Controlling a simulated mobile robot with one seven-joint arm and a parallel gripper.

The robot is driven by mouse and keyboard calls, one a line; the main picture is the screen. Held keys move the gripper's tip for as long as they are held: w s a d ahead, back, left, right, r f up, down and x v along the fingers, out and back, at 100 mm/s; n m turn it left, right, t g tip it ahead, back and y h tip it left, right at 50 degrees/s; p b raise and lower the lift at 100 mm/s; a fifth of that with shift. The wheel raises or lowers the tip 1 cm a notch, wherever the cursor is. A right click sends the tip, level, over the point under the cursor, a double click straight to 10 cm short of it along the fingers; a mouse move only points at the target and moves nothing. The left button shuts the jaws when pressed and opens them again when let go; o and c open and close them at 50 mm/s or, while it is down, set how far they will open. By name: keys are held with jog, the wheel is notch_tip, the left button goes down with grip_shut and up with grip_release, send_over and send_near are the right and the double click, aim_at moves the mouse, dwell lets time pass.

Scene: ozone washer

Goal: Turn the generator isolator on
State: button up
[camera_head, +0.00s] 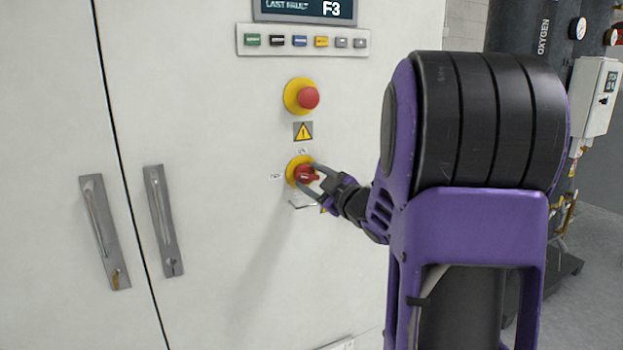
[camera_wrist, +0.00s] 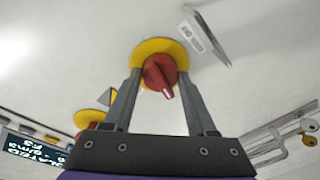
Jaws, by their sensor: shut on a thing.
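The generator isolator is a red rotary knob (camera_head: 304,174) on a yellow round plate (camera_head: 292,167), set in the white cabinet front. Small labels stand above it and to its left. In the wrist view the red knob (camera_wrist: 161,75) sits between my two fingers, on its yellow plate (camera_wrist: 152,48), its grip pointing down the picture. My gripper (camera_head: 309,178) reaches the knob from the right and is shut on it. In the wrist view my gripper (camera_wrist: 158,80) has a finger on each side of the knob. Parts of the plate are hidden by the fingers.
A red emergency stop button (camera_head: 308,98) and a warning sign (camera_head: 303,131) are above the knob. A button row (camera_head: 303,41) and a display (camera_head: 305,9) are higher. Cabinet door handles (camera_head: 163,220) are at left. A grey box (camera_head: 598,95) is at far right.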

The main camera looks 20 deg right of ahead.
jog(key=m, duration=0.7)
jog(key=shift+a+m+t, duration=0.1)
jog(key=shift+m+t, duration=0.3)
jog(key=m+h, duration=0.1)
jog(key=m, duration=0.3)
jog(key=shift+m+h+p, duration=0.45)
jog(key=shift+m+h, duration=0.15)
jog(key=shift+m, duration=1.6)
jog(key=o, duration=1.4)
jog(key=shift+f, duration=0.1)
jog(key=shift+c, duration=0.2)
jog(key=shift+s+f, duration=0.1)
jog(key=shift+s, duration=0.05)
